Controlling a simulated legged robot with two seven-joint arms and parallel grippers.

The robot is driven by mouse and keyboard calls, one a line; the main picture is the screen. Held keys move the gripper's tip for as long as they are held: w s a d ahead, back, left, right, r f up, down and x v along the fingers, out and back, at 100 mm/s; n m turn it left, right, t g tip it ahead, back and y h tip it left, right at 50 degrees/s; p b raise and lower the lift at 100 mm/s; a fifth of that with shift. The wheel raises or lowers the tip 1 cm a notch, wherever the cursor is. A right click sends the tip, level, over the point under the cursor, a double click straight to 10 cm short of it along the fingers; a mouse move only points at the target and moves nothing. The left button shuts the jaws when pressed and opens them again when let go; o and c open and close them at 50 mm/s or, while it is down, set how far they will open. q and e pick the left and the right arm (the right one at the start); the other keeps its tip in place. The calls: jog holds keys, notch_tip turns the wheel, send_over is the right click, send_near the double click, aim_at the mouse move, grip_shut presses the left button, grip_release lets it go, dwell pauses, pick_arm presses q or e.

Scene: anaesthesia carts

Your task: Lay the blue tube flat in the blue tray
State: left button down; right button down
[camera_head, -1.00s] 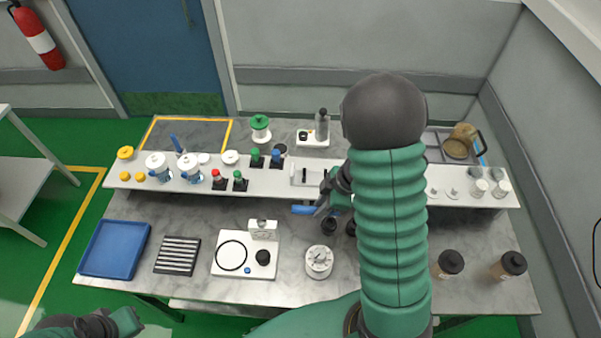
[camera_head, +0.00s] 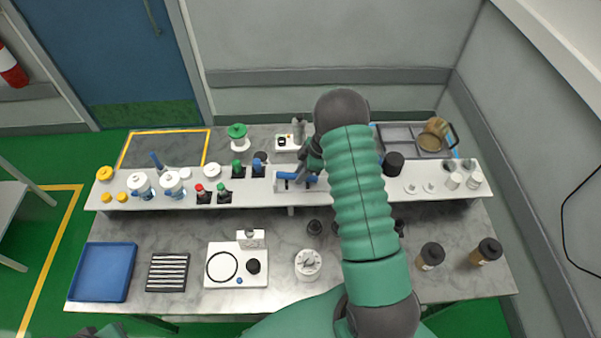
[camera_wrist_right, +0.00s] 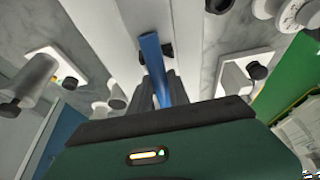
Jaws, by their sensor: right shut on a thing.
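The blue tube (camera_head: 287,175) is held in my right gripper (camera_head: 309,176), over the white raised shelf near its middle. In the right wrist view the blue tube (camera_wrist_right: 154,62) sticks out from between the fingers, which are shut on it. The empty blue tray (camera_head: 102,271) lies on the lower bench at the far left, well away from the right gripper. My left gripper (camera_head: 108,331) shows only in part at the bottom left edge; its jaws cannot be made out.
The white shelf (camera_head: 400,185) carries bottles and caps on both sides of my right gripper. A striped black rack (camera_head: 167,272), a white plate device (camera_head: 236,265) and a round dial (camera_head: 308,264) stand on the bench between tray and arm. Brown bottles (camera_head: 431,256) stand at right.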

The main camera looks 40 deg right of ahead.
jog(key=shift+s+f, duration=0.35)
jog(key=shift+f, duration=0.1)
jog(key=c, duration=1.6)
grip_release()
jog(key=o, duration=0.3)
jog(key=shift+w+d+f, duration=0.15)
jog(key=shift+w, duration=0.15)
jog(key=shift+o, duration=0.2)
